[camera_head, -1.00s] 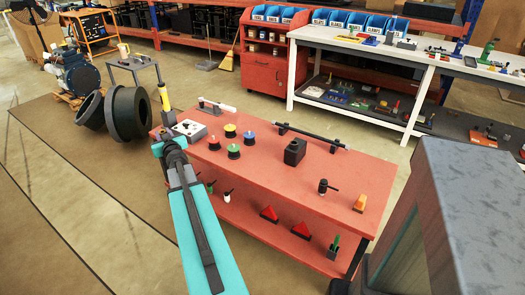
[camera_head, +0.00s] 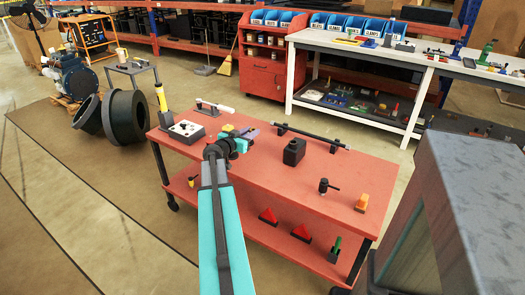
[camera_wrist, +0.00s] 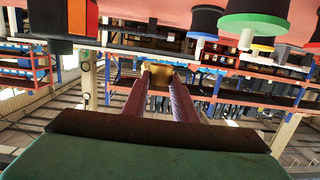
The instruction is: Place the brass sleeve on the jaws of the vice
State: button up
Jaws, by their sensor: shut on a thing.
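The sleeve is too small and covered to make out in the head view. I cannot clearly identify the vice; a blue fixture (camera_head: 457,50) on the white bench at the back right is too small to tell.
A grey cabinet (camera_head: 470,200) stands close at right. The wrist view shows spools (camera_wrist: 255,22) near the fingers.

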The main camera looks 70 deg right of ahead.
jog(key=shift+s+g, duration=0.3)
jog(key=shift+s, duration=0.2)
jog(key=b, duration=0.2)
send_over(253, 157)
jog(key=shift+d+f, duration=0.15)
jog(key=shift+f, duration=3.05)
jog(key=shift+w+f, duration=0.1)
jog(key=shift+f+b, duration=0.35)
jog(key=shift+f, duration=1.4)
jog(key=shift+f, duration=0.1)
jog(key=o, duration=1.1)
jog(key=shift+c, duration=0.2)
